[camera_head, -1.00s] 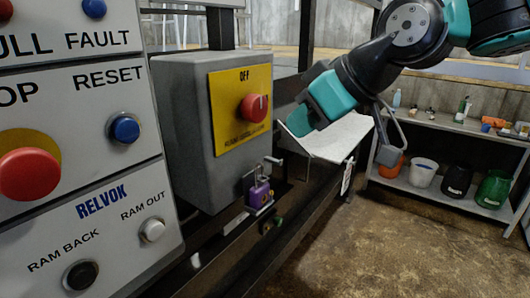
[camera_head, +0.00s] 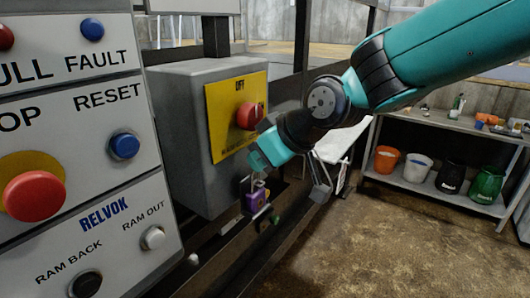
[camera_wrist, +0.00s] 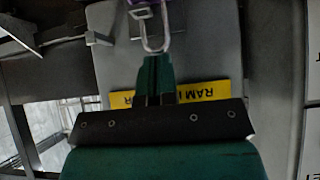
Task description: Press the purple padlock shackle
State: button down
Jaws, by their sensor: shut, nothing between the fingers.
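The purple padlock (camera_head: 257,199) hangs below the grey switch box in the head view, at the box's lower right edge. Its metal shackle (camera_head: 259,183) points up. In the wrist view the picture is turned over: the purple body (camera_wrist: 146,3) is cut off at the top edge and the shackle (camera_wrist: 154,42) hangs toward my fingers. My gripper (camera_head: 259,165) is shut and empty, with its tips just above the shackle. In the wrist view the tips (camera_wrist: 153,58) nearly meet the shackle's curved end; I cannot tell whether they touch.
The grey switch box (camera_head: 180,130) carries a yellow plate (camera_head: 224,135) and a red knob (camera_head: 248,116), close to my wrist. A control panel (camera_head: 75,215) with buttons stands at the left. A shelf (camera_head: 440,197) with buckets stands at the back right. The floor there is clear.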

notch_tip(320, 180, down, 3)
jog(key=b, duration=0.3)
jog(key=shift+r, duration=0.1)
jog(key=shift+s, duration=0.1)
jog(key=shift+d, duration=0.1)
